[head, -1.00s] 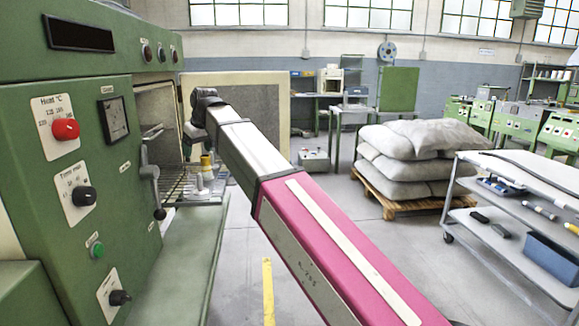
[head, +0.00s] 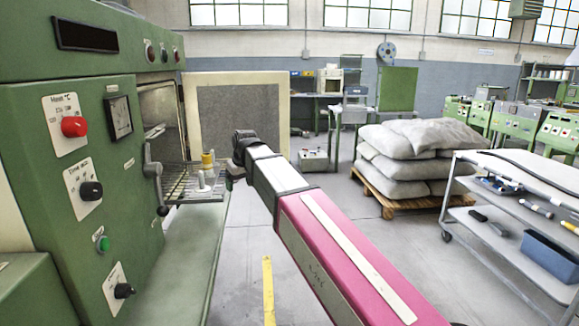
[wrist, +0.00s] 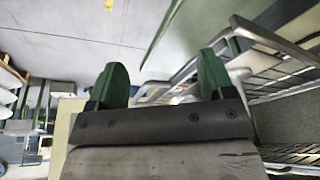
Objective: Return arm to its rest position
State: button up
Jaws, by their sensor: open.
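My gripper (wrist: 158,80) shows in the wrist view with its two green fingers spread apart and nothing between them. In the head view, my pink and silver arm reaches from the bottom right toward the green oven. The arm's dark wrist end is in front of the open oven door, just right of the wire rack. The fingers themselves are hardly visible there.
The green oven (head: 130,170) stands at left, its door (head: 238,120) open. Its wire rack (head: 185,184) sticks out and holds small white and yellow parts (head: 207,170). Stacked sacks (head: 410,150) on a pallet and a cart (head: 520,185) stand right. Floor between is clear.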

jog(key=s+d+f+m+g, duration=0.1)
jog(key=s+d+f, duration=0.4)
jog(key=d+f, duration=0.6)
jog(key=s+d+f+m+h, duration=0.1)
jog(key=s+d+f+m, duration=0.3)
jog(key=d+f, duration=0.6)
jog(key=s+d+f+m+g+h, duration=0.1)
jog(key=s+d+f+m, duration=0.1)
jog(key=s+d+f, duration=0.4)
jog(key=d+f, duration=0.5)
jog(key=d, duration=0.5)
jog(key=shift+s+f+m+g, duration=0.3)
jog(key=shift+s+m, duration=0.1)
